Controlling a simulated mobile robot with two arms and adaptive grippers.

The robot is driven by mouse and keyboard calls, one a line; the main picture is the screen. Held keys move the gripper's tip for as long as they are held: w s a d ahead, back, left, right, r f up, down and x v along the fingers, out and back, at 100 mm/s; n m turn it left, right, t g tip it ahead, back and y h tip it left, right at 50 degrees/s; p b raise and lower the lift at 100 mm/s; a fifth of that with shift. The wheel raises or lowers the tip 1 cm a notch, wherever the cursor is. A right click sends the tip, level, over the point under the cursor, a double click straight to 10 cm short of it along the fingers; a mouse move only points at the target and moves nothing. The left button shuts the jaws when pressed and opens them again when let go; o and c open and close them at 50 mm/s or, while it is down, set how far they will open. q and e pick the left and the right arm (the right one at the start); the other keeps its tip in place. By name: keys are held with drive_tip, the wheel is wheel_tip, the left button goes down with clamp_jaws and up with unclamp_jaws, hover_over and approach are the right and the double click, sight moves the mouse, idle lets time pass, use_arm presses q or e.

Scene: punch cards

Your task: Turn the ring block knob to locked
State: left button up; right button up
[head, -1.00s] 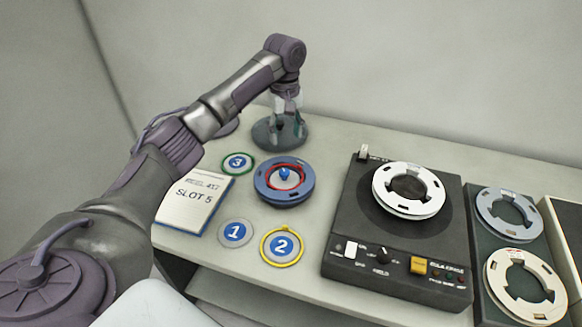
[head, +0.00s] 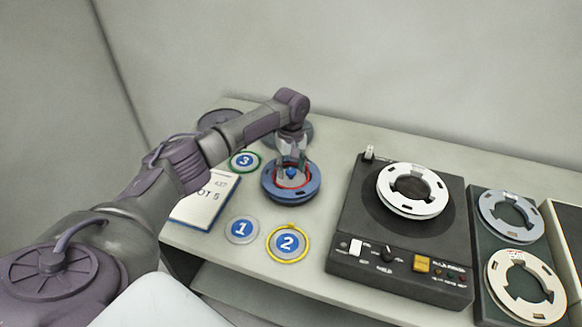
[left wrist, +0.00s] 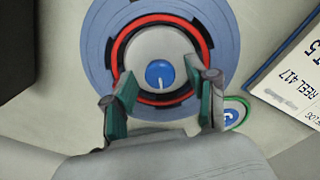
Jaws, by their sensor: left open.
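The ring block (head: 291,193) is a round blue disc with a red ring, lying on the table left of the black deck. Its blue knob (head: 291,172) is at the centre; in the left wrist view the knob (left wrist: 160,74) carries a white pointer line toward the bottom of the picture. My left gripper (head: 292,165) is over the block from behind. In the left wrist view its two green-padded fingers (left wrist: 160,86) are open on either side of the knob, apart from it. Whether the fingertips are down at knob height is hard to tell. My right gripper is not in view.
A black deck (head: 345,255) with a white reel (head: 440,196) stands to the right. Discs numbered 1 (head: 242,229), 2 (head: 287,243) and 3 (head: 245,160) lie around the block. A notepad (head: 205,205) lies left. A dark tray (head: 488,255) holds two reels at far right.

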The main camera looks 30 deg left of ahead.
use_arm(q)
drive_tip(key=shift+r, duration=0.1)
drive_tip(key=c, duration=0.4)
clamp_jaws()
drive_tip(key=shift+r+m+p, duration=0.15)
drive_tip(key=shift+m+p, duration=0.65)
drive_tip(key=shift+p, duration=0.15)
drive_tip(key=m+p, duration=0.2)
drive_tip(key=m, duration=0.1)
drive_tip(key=m+p, duration=0.2)
drive_tip(key=m, duration=0.2)
drive_tip(key=shift+m, duration=0.4)
drive_tip(key=m, duration=0.4)
drive_tip(key=shift+p, duration=0.35)
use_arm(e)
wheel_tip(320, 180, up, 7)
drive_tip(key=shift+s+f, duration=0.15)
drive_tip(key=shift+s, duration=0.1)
use_arm(q)
drive_tip(key=shift+m, duration=0.4)
